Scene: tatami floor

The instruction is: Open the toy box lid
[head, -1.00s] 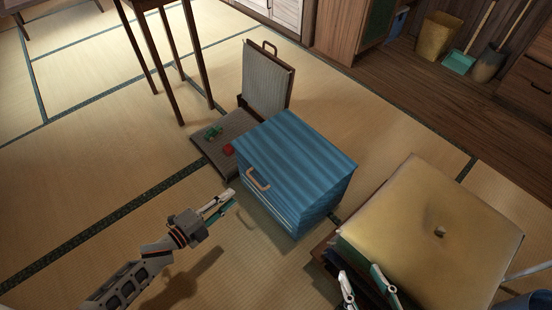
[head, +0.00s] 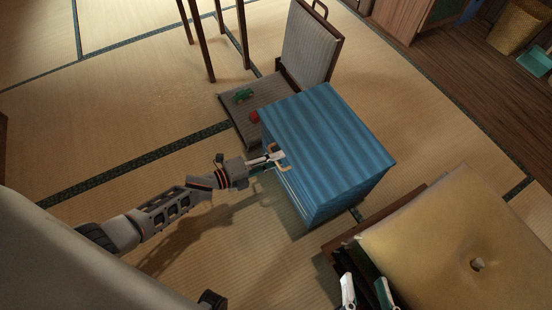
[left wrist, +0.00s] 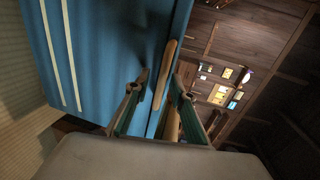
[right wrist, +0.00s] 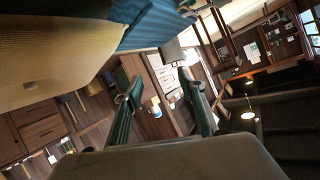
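The blue striped toy box (head: 330,135) stands on the tatami with its lid down. A tan handle (head: 280,160) sits on its near left side, at the lid's edge. My left gripper (head: 272,156) is at this handle. In the left wrist view the handle (left wrist: 166,72) runs between the two parted fingertips (left wrist: 158,82); I cannot tell whether either finger touches it. The box's blue side (left wrist: 100,60) fills much of that view. My right gripper (head: 364,284) is open and empty by the cushion, and its parted fingers show in the right wrist view (right wrist: 163,90).
A legless chair (head: 308,50) stands behind the box, with a green toy (head: 243,95) and a red object (head: 255,117) on its seat. A large tan cushion (head: 450,240) lies at the right, close to the right gripper. Tatami at left is clear.

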